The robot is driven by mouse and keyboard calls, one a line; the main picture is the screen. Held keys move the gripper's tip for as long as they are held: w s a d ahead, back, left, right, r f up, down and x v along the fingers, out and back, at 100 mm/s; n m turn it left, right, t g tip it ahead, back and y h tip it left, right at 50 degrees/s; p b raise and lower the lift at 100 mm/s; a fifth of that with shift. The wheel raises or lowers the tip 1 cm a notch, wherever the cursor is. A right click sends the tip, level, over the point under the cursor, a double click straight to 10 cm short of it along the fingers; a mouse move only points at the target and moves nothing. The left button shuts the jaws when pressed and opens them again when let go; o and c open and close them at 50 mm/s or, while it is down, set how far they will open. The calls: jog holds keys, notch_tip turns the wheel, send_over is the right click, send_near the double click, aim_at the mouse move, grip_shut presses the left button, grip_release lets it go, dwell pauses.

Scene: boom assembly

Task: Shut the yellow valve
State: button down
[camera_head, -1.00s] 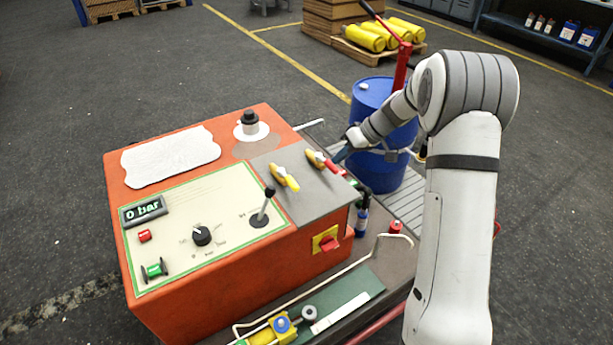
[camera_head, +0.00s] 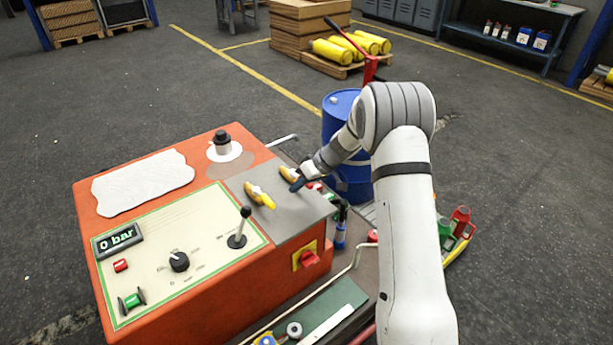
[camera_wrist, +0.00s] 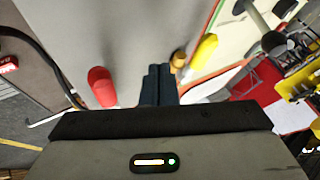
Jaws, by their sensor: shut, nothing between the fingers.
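The yellow valve (camera_head: 260,196) is on the grey plate at the right of the orange console's top. It has a brass body, and its yellow lever points to the lower right in the head view. In the wrist view its yellow lever (camera_wrist: 203,50) is right of the fingers, with a gap between. My gripper (camera_head: 297,186) is shut and empty, low over the plate beside the red-handled valve (camera_head: 288,173). Its fingertips (camera_wrist: 158,84) lie between the red and yellow levers in the wrist view. My gripper partly hides the red lever in the head view.
The console (camera_head: 195,300) also carries a black-knobbed joystick (camera_head: 241,225), a rotary knob (camera_head: 179,262), a black cap (camera_head: 222,142) and a display reading 0 bar (camera_head: 117,239). A red switch (camera_head: 309,258) is on its side. A blue drum (camera_head: 338,110) stands behind.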

aim_at(263, 198)
jog(key=x, duration=0.3)
jog(key=shift+s+a+r+p, duration=0.1)
jog(key=shift+s+a+p, duration=0.05)
jog(key=shift+a+p, duration=0.2)
jog(key=shift+s+a+r+p, duration=0.3)
jog(key=shift+s+a, duration=0.4)
jog(key=shift+a, duration=0.2)
jog(key=shift+s+a, duration=0.25)
jog(key=shift+a, duration=0.15)
jog(key=shift+a, duration=0.1)
